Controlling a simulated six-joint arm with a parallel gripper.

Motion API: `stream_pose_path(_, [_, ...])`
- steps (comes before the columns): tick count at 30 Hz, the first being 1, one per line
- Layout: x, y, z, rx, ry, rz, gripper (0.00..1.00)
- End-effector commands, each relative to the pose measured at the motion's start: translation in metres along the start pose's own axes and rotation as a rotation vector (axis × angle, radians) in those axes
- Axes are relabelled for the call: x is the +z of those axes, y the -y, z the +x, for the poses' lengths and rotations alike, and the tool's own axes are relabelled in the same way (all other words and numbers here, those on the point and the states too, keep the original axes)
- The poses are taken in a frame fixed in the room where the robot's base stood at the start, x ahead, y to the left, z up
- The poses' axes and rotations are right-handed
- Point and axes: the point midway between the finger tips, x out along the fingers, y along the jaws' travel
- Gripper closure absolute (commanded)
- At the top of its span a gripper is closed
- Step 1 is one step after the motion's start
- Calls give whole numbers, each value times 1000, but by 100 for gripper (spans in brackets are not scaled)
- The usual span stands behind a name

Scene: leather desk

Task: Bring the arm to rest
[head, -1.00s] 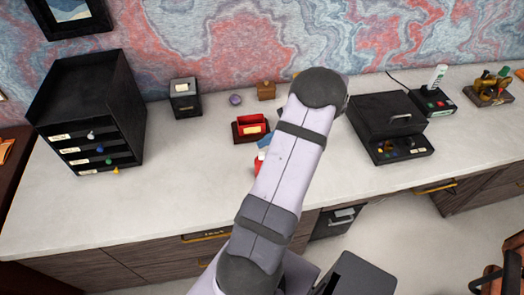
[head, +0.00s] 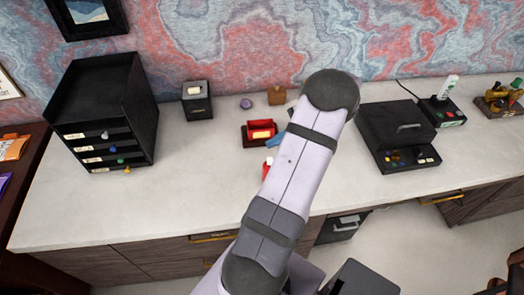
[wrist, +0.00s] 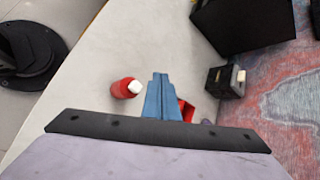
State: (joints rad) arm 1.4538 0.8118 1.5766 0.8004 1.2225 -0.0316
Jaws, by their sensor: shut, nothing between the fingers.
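My gripper (wrist: 160,78) shows in the wrist view as two blue fingers pressed together, with nothing between them. In the head view only a bit of its blue fingers (head: 274,143) shows, left of my pale arm, which hides the rest. The gripper is over the pale desk top (head: 190,190), and its height above it is hard to tell. A red bottle with a white cap (wrist: 126,88) stands beside the fingers in the wrist view, apart from them in the picture.
A red and black box (head: 259,133) lies close by the fingers. A black drawer cabinet (head: 105,110) and a small black box (head: 197,100) stand to the left. A black case (head: 398,133) and a device with buttons (head: 443,110) stand to the right. The front left desk is clear.

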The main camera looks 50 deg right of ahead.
Motion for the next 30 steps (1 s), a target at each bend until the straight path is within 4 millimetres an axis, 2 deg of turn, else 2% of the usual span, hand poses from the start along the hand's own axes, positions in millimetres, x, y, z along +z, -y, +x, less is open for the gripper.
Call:
stream_pose_path(5, [-2,0,0,0,-6,3,100])
stream_pose_path(8, [-12,-3,0,12,-48,3,100])
stream_pose_path(11, [-25,-28,3,92,-105,-8,100])
stream_pose_path(14, [-23,-69,14,193,-115,-3,100])
stream_pose_path(18, [-4,-129,25,340,-103,-12,100])
stream_pose_path(21, [15,-160,23,434,-102,-49,100])
stream_pose_path(24, [39,-175,24,529,-91,-130,100])
stream_pose_path(30, [99,-183,31,726,-51,-404,100])
